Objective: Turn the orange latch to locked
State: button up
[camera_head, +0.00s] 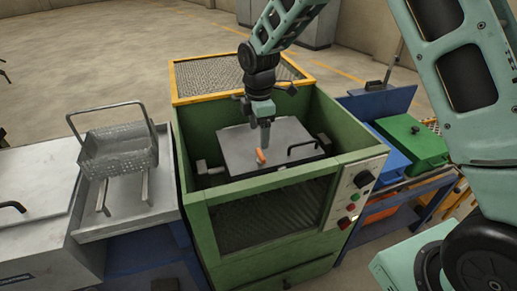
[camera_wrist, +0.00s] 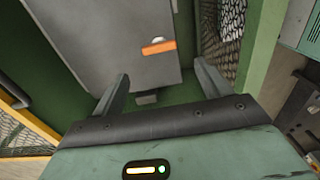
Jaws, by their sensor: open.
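The orange latch (camera_head: 261,157) sits on the grey lid (camera_head: 236,146) inside the green furnace housing. In the wrist view the orange latch (camera_wrist: 158,47) lies near the edge of the grey lid (camera_wrist: 105,35), roughly crosswise in the picture. My gripper (camera_head: 266,145) points down over the lid, close to the latch in the head view. In the wrist view my gripper (camera_wrist: 160,80) is open, with its two fingers apart and nothing between them. The latch is beyond the fingertips, and no contact shows.
The green housing (camera_head: 190,165) has raised walls around the lid. A black handle (camera_head: 303,147) stands on the lid, right of the latch. A control panel (camera_head: 355,195) is at the front right. A wire basket (camera_head: 118,150) stands left, and a green box (camera_head: 412,140) right.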

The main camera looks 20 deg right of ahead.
aim_at(259, 154)
notch_tip(259, 154, down, 8)
jog(key=shift+r+p, duration=0.1)
jog(key=shift+p, duration=0.2)
jog(key=c, duration=1)
